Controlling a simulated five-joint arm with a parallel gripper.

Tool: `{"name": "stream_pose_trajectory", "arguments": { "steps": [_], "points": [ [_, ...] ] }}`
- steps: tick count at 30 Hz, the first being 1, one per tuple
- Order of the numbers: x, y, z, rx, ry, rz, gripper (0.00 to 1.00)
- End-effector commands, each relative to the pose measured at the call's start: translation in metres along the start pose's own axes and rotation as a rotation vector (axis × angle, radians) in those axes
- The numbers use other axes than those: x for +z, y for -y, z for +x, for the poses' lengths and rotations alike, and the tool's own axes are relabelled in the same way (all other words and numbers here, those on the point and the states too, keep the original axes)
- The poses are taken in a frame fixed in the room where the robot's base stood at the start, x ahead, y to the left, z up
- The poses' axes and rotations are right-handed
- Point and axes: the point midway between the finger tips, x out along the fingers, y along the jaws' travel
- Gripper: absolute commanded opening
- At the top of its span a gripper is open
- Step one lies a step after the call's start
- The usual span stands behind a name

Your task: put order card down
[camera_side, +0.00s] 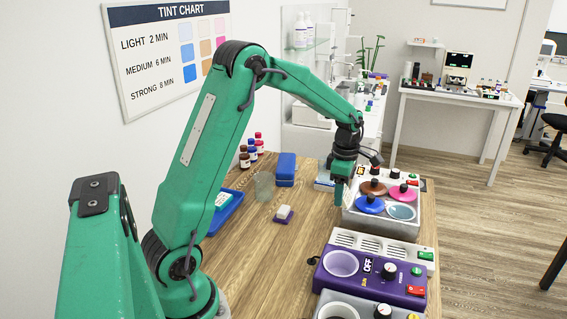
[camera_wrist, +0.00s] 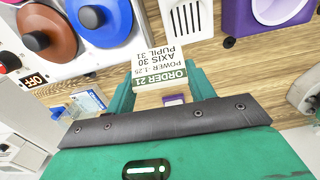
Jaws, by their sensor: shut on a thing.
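The order card (camera_wrist: 159,72) is a small white card with a green band reading ORDER 21, and it shows upside down in the wrist view. My gripper (camera_wrist: 160,82) is shut on it, with a green finger on each side. In the side view my gripper (camera_side: 340,192) points down just left of the grey tint-pot unit (camera_side: 412,225). I cannot make out the card in the side view. Wood tabletop shows beyond the card in the wrist view.
A purple device (camera_side: 400,283) stands at the front right. A small purple-based white block (camera_side: 284,213), a clear cup (camera_side: 264,187), a blue case (camera_side: 286,168) and a blue tray (camera_side: 225,214) stand left. Bare wood (camera_side: 265,255) lies in front of the block.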

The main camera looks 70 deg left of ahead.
Motion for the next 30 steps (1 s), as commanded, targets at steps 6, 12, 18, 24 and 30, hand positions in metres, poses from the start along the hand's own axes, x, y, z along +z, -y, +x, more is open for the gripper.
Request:
{"name": "stream_pose_trajectory", "arguments": {
  "steps": [6,12,18,24,30],
  "points": [
    [-0.009,-0.007,0.000,0.000,0.000,-0.031,0.33],
    [-0.039,-0.027,0.000,0.000,0.000,-0.131,0.33],
    [-0.091,-0.055,-0.001,0.000,0.000,-0.292,0.33],
    [-0.154,-0.079,-0.002,0.001,0.000,-0.473,0.33],
    [-0.219,-0.093,-0.002,0.001,0.000,-0.647,0.33]
  ]
}}
